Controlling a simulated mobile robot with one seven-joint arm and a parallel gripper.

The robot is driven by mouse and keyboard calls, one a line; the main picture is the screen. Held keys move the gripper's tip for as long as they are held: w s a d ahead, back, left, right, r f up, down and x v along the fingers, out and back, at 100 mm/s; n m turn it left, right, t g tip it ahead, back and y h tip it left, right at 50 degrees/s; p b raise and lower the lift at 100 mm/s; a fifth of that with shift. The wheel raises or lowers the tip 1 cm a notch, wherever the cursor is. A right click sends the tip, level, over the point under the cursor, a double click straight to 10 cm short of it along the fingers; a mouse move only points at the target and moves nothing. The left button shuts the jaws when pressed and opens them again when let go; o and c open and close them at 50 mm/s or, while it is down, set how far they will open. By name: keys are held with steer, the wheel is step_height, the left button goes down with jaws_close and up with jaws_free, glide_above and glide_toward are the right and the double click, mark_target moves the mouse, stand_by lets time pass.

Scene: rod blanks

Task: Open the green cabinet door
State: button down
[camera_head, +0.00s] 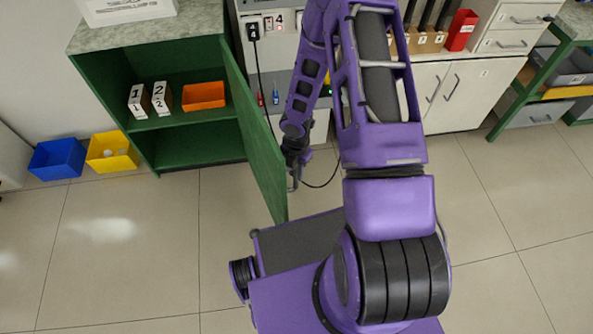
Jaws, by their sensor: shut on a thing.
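The green cabinet (76,70) stands against the wall at the left, with a grey speckled top. Its green door (252,130) is hinged on the right side and stands swung far out toward me, so the inside shows. My gripper (293,180) is at the outer face of the door near its free edge. It is shut on the door's handle, which is mostly hidden behind the gripper, so the exact hold is hard to see.
In the cabinet, white boxes numbered 1 (138,101) and 2 (161,98) and an orange bin (204,95) sit on the shelf. Blue (57,160) and yellow (100,148) bins stand on the floor at left. A black cable (262,80) hangs behind my arm. White cabinets (447,92) stand right.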

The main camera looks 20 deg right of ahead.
steer(key=c, duration=0.8)
jaws_free()
steer(key=shift+o, duration=0.2)
step_height(320, 180, up, 17)
steer(key=p, duration=0.1)
steer(key=shift+r, duration=0.2)
steer(key=shift+w+a, duration=0.1)
